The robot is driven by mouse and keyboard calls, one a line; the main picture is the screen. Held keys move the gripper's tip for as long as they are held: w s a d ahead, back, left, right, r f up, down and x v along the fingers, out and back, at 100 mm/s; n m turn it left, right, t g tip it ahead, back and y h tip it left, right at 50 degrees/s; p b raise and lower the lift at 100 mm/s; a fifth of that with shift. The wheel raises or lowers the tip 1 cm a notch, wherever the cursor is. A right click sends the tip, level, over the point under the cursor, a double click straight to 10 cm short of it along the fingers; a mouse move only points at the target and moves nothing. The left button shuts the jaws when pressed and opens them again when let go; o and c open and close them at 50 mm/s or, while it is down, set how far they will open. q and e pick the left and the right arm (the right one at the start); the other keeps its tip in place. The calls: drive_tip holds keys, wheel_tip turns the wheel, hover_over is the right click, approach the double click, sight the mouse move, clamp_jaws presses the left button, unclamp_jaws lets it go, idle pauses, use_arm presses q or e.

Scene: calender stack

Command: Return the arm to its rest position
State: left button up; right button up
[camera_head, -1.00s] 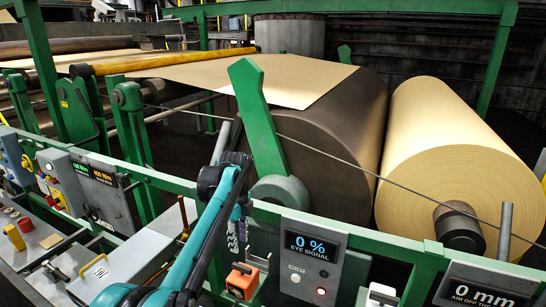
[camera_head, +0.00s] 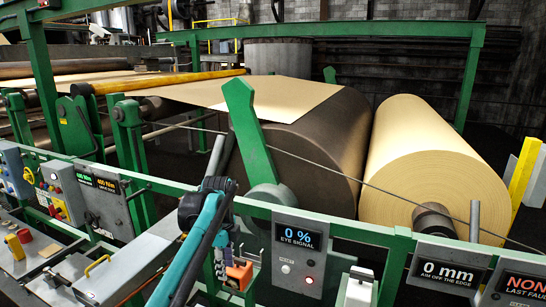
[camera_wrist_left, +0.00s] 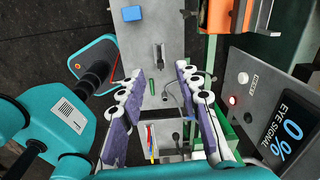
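My left arm, teal and black, rises from the bottom of the head view and bends in front of the green rail. My left gripper (camera_head: 220,264) shows small and partly covered behind the forearm, beside an orange box. In the left wrist view my left gripper (camera_wrist_left: 159,73) has its two purple-padded fingers well apart, with nothing held between them. Below the fingers lies a grey panel (camera_wrist_left: 150,45) with small fittings. My right gripper is in neither view.
The orange box (camera_head: 240,274) is close to my gripper. Control panels line the left.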

use_arm(q)
drive_tip(key=s+a+f+n+t+b, duration=0.2)
drive_tip(key=s+f+n+t+b, duration=0.1)
drive_tip(key=s+f+n+b, duration=0.4)
drive_tip(key=s+a+f+n+t+b, duration=0.2)
drive_tip(key=s+f+n+b, duration=0.5)
drive_tip(key=s+f+n, duration=0.6)
drive_tip(key=s+f+t, duration=0.1)
drive_tip(key=s+f, duration=0.2)
drive_tip(key=s, duration=0.4)
drive_tip(key=shift+s+a+n+t, duration=0.25)
drive_tip(key=shift+s+n+t, duration=0.05)
drive_tip(key=shift+n+t, duration=0.1)
